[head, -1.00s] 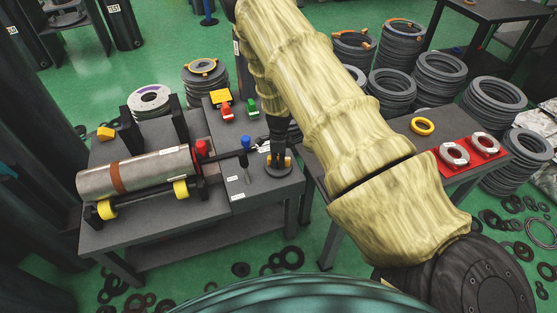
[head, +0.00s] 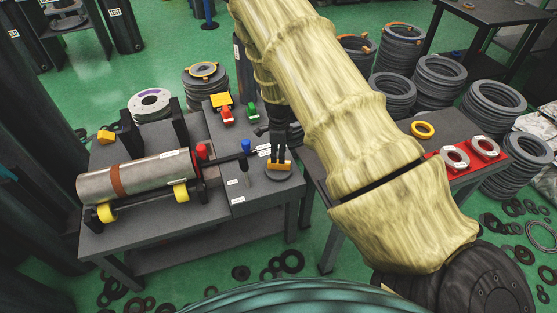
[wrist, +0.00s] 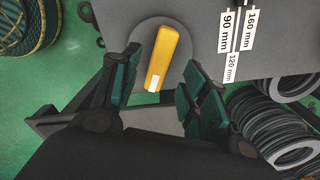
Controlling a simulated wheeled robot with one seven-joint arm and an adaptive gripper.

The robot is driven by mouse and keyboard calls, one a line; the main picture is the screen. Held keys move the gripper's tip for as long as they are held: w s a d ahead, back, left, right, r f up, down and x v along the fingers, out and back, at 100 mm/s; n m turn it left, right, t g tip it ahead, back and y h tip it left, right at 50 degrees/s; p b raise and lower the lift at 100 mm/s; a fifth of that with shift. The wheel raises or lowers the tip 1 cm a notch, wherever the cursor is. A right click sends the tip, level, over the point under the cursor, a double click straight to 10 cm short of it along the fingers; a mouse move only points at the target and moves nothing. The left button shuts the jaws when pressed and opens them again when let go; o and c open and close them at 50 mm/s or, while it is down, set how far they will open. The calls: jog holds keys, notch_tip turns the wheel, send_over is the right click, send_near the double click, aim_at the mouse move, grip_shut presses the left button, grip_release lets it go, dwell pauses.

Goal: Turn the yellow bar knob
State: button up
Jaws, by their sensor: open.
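The yellow bar knob (head: 284,168) sits on a round dark base at the front right corner of the grey bench. In the wrist view the knob (wrist: 165,50) is a long yellow bar with a white mark at its near end, slightly tilted from the vertical of the picture. My gripper (head: 280,158) is above the knob, pointing down. In the wrist view my gripper (wrist: 160,82) is open, with one dark green-padded finger on each side of the knob's near end. Visible gaps separate the fingers from the bar there. The fingertips hide part of the knob in the head view.
A metal cylinder (head: 140,176) lies on yellow rollers at the left. A second table with a red tray (head: 466,167) is at the right.

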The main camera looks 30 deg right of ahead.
notch_tip(320, 180, up, 6)
jog(key=shift+f, duration=0.2)
dwell(0.5)
jog(key=s+a+f+n+g+h, duration=0.1)
jog(key=s+a+f+n, duration=0.2)
jog(key=s+f+n, duration=0.55)
jog(key=s+a+f+n+h, duration=0.1)
jog(key=s+a+f+n, duration=0.3)
jog(key=s, duration=0.7)
jog(key=s+a+f+n+y, duration=0.1)
jog(key=s+a+n, duration=0.5)
jog(key=s, duration=0.4)
jog(key=s+a+f+n+t+y, duration=0.1)
jog(key=s+a+f+n, duration=0.1)
jog(key=s+a+n, duration=0.4)
jog(key=s+a, duration=0.1)
jog(key=s, duration=0.3)
jog(key=shift+a+n, duration=0.2)
jog(key=shift+n, duration=0.15)
